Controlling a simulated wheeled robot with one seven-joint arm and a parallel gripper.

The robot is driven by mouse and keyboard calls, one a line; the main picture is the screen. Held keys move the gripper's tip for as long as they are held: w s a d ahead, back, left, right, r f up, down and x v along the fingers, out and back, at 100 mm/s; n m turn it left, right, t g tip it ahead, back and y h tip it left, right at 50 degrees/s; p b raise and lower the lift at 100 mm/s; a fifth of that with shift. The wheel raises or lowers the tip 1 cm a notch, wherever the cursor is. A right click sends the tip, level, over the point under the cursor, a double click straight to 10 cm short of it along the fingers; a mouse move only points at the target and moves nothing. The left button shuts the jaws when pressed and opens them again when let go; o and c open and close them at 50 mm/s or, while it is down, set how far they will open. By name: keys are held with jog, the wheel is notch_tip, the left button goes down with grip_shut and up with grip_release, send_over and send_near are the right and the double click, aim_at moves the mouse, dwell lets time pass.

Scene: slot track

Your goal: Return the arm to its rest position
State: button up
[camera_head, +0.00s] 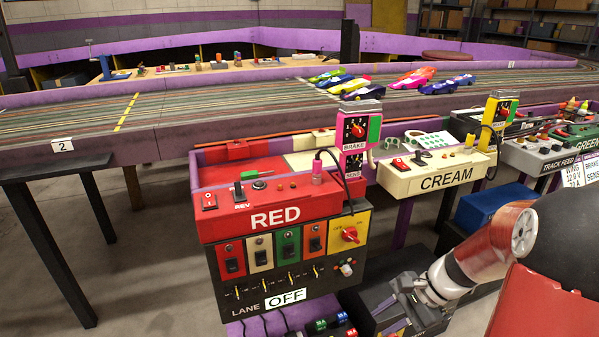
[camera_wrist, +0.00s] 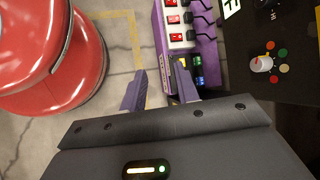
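My arm reaches down from the lower right in the head view, bent, with its pale wrist low beside the front of the red lane station. My gripper (camera_wrist: 160,72) shows in the wrist view with its two purple-grey fingers apart and nothing held between them. It points down past a purple-edged switch strip (camera_wrist: 206,52) toward the concrete floor.
The red station (camera_head: 262,212) and black OFF panel (camera_head: 272,262) stand close to the arm's left; the cream station (camera_head: 428,174) is behind it. The slot track (camera_head: 220,112) carries several cars. Open floor (camera_head: 150,270) lies left. A round red body, apparently my base, fills the wrist view's upper left.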

jog(key=s+a+r+n+t+h+p, duration=0.1)
jog(key=s+r+n+t+h, duration=0.1)
jog(key=s+r+n, duration=0.4)
jog(key=s+a+r+n+t+h, duration=0.2)
jog(key=s+r+n+h, duration=0.3)
jog(key=s+r, duration=0.3)
notch_tip(320, 180, up, 4)
jog(key=shift+a+r+n+t+p, duration=0.15)
jog(key=shift+a+n+t+p, duration=0.2)
jog(key=shift+n+t, duration=0.35)
dwell(0.7)
